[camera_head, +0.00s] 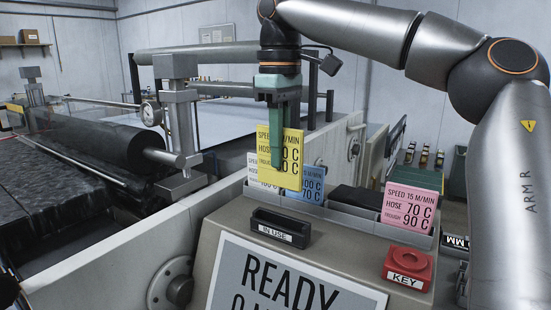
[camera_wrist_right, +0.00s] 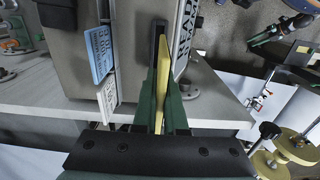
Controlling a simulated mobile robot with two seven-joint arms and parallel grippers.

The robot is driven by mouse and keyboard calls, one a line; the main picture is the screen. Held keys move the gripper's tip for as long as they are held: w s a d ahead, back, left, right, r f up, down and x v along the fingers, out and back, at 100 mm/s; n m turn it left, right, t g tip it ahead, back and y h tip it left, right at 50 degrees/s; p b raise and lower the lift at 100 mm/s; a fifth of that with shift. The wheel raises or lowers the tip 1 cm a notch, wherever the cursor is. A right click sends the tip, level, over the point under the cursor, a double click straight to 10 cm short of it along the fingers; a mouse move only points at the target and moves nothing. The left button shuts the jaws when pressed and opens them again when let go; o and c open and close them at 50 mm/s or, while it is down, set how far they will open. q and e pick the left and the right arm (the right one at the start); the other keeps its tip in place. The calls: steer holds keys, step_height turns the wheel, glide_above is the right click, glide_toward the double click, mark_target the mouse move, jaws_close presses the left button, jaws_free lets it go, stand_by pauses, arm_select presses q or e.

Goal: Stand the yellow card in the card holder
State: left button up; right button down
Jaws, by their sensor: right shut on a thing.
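The yellow card (camera_head: 291,166) is upright in my right gripper (camera_head: 277,160), which is shut on it. It is printed with speed, hose and trough figures, and a green finger covers part of its face. The black card holder (camera_head: 281,225), labelled "IN USE", sits on the console top, lower in the head view and apart from the card in the picture. In the right wrist view the yellow card (camera_wrist_right: 165,82) shows edge-on between the green fingers, with the holder's dark slot (camera_wrist_right: 160,30) beyond it. My left gripper is not in view.
A grey rack (camera_head: 345,213) behind the holder carries a blue card (camera_head: 312,184), a pink card (camera_head: 409,208) and a pale card (camera_head: 255,173). A red KEY block (camera_head: 408,266) stands to the right. A READY screen (camera_head: 270,282) faces front. Coating rollers (camera_head: 110,150) are at left.

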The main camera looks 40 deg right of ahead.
mark_target(280, 186)
steer(key=shift+w+d+r, duration=0.15)
steer(key=shift+d+r, duration=0.05)
steer(key=shift+a, duration=0.1)
steer(key=shift+f+b, duration=1.1)
steer(key=shift+f, duration=1.75)
steer(key=shift+p, duration=1.1)
steer(key=shift+f+b, duration=0.3)
steer(key=shift+f, duration=2.05)
